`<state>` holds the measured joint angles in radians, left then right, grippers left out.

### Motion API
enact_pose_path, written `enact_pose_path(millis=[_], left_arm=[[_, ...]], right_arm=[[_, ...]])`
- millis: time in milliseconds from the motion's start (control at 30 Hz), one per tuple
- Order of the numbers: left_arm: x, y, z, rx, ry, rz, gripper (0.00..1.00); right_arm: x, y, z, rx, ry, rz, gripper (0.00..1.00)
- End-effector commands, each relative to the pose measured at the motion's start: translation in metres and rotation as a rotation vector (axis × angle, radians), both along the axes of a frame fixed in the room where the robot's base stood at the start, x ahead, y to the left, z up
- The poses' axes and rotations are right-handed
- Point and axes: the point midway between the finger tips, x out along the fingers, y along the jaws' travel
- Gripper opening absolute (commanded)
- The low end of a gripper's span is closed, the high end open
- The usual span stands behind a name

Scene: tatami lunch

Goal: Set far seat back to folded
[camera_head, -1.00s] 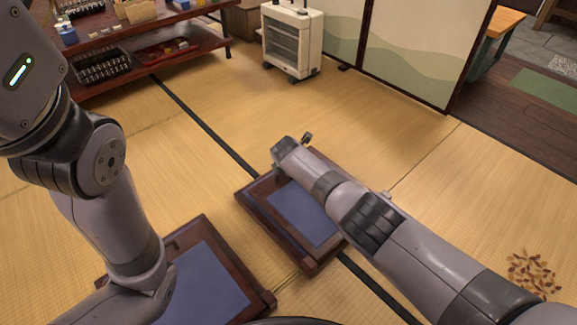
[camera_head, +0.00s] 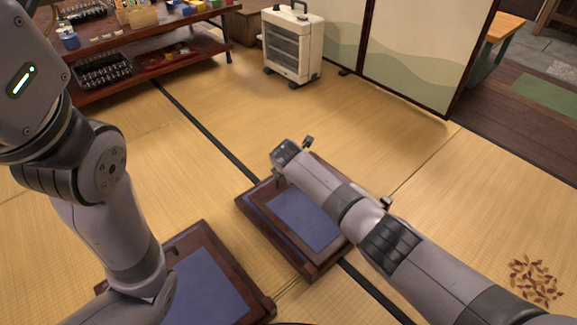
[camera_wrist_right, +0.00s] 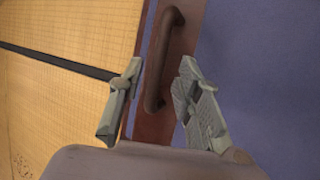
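The far seat (camera_head: 269,222) is a low dark-wood frame with a blue panel, lying on the tatami in the middle of the head view. My right forearm crosses over it and hides part of it. How far its back is tilted is hard to tell. In the right wrist view, a dark bar handle (camera_wrist_right: 158,60) sits on its wooden rim beside the blue panel (camera_wrist_right: 260,80). My right gripper (camera_wrist_right: 160,82) is open, one finger on each side of the handle, with no visible grip on it. My left arm comes in from the left; its gripper is out of view.
A similar near seat (camera_head: 262,306) stands at the lower left, partly behind my left arm. A low shelf (camera_head: 205,50) with trays is at the back left, and a white heater (camera_head: 292,45) at the back. Dry leaves (camera_head: 535,280) lie at right. Tatami beyond the far seat is clear.

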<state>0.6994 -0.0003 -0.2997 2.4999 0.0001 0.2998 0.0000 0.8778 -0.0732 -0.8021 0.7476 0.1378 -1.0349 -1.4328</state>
Motion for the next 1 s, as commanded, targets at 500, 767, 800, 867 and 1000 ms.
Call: enact_pose_path(millis=[500,767,800,867,1000], left_arm=[[0.000,0.000,0.000,0.001,-0.001,0.000,0.31],[0.000,0.000,0.000,0.001,-0.001,0.000,0.31],[0.000,0.000,0.000,0.001,-0.001,0.000,0.31],[0.000,0.000,0.000,0.001,-0.001,0.000,0.31],[0.000,0.000,0.000,0.001,-0.001,0.000,0.31]], right_arm=[[-0.040,0.003,0.060,-0.001,-0.001,0.001,0.31],[-0.050,0.004,0.073,-0.001,-0.001,0.000,0.31],[-0.050,0.004,0.074,-0.001,-0.001,0.000,0.31],[-0.050,0.004,0.074,-0.002,0.000,0.000,0.31],[-0.050,0.004,0.074,-0.001,0.000,-0.001,0.31]])
